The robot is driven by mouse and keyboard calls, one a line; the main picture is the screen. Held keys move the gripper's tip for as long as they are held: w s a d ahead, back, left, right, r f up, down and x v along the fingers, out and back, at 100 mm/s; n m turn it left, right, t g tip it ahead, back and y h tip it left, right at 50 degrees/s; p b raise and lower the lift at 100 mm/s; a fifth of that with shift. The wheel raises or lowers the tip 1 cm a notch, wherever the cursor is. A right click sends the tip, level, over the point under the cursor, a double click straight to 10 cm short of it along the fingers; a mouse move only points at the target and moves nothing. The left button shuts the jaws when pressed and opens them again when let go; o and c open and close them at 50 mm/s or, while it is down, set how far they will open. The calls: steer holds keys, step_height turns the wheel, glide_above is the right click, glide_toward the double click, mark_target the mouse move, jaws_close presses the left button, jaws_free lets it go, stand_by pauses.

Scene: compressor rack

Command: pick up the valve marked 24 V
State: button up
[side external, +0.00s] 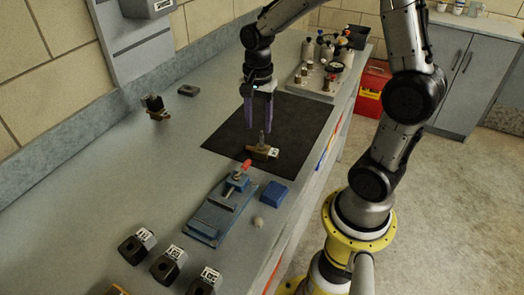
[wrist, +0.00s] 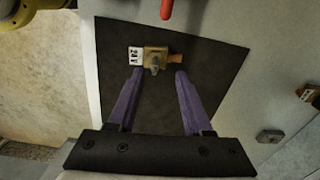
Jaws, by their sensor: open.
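The valve marked 24 V (wrist: 155,56) is a small brass body with a white label on one end and a stem sticking up. It lies on the black mat (wrist: 215,60). In the side view the valve (side external: 262,152) sits near the mat's front edge. My gripper (wrist: 152,78) is open, with two purple fingers apart and nothing between them. In the wrist view the fingertips appear just below the valve, to either side of its stem. In the side view my gripper (side external: 258,127) hangs above the mat over the valve, fingers pointing down.
A blue vise-like fixture (side external: 222,208) with a red handle and a blue block (side external: 273,194) stand in front of the mat. Several black labelled coils (side external: 168,263) are at the front left. A tray of bottles (side external: 322,75) stands behind. Another small valve (side external: 155,107) is at left.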

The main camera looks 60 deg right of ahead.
mark_target(262, 136)
steer(key=f, duration=0.4)
steer(key=shift+s+d+f, duration=0.2)
steer(key=shift+s+f, duration=0.1)
steer(key=shift+s, duration=0.1)
steer(key=shift+f, duration=0.55)
jaws_close()
steer(key=shift+w+r, duration=0.1)
stand_by(0.6)
